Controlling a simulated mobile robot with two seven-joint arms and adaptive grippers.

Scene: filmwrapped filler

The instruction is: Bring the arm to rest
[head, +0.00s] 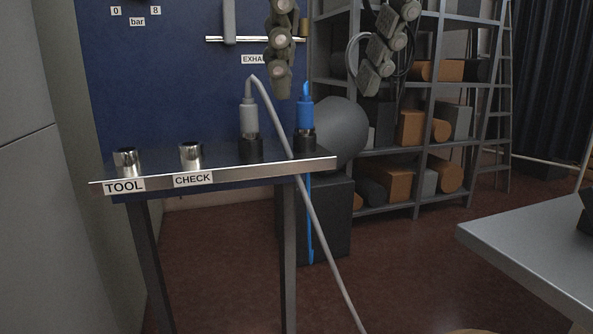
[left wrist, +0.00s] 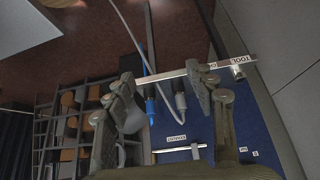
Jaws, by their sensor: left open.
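My left gripper (head: 325,85) hangs down from the top of the head view. Its two jointed grey fingers are spread wide with nothing between them. It appears in front of the blue panel's right edge and the shelving, above the narrow bench (head: 235,176). In the left wrist view my left gripper (left wrist: 160,78) is also open and empty, with the bench and hoses beyond its fingers. A grey connector (head: 249,119) and a blue connector (head: 305,113) stand upright in dark holders on the bench, apart from the fingers as far as I can tell. My right gripper does not show.
Two metal sockets, labelled TOOL (head: 127,162) and CHECK (head: 190,155), stand on the bench's left part. A grey hose (head: 318,222) runs from the grey connector to the floor. Shelving (head: 419,150) stands behind. A grey table (head: 535,245) is at right, with open floor between.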

